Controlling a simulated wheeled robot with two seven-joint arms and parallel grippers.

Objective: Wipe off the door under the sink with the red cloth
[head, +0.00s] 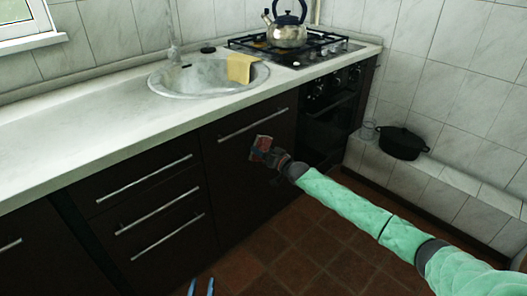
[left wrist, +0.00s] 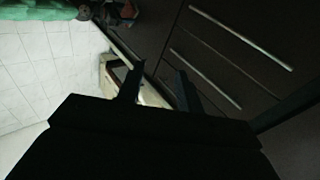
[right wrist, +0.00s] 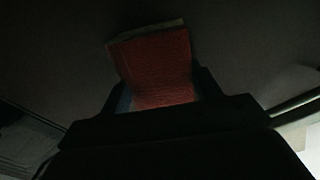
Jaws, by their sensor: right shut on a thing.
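The red cloth (head: 261,148) is in my right gripper (head: 270,154), at the upper part of the dark door (head: 228,185) under the sink. The right wrist view shows the red cloth (right wrist: 158,65) folded between the fingers, close to the dark door surface; I cannot tell whether it touches. The door has a long metal handle (head: 253,125) near its top. My left gripper (head: 201,287) shows only its fingertips at the bottom edge of the head view. In the left wrist view its fingers (left wrist: 160,85) are apart with nothing between them.
A round sink (head: 165,85) with a yellow cloth (head: 240,68) on its rim is set in the pale counter (head: 60,135). A kettle (head: 287,30) stands on the gas stove (head: 315,50). A black pot (head: 402,143) sits on the tiled ledge at right. Drawers (head: 150,205) are left of the door.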

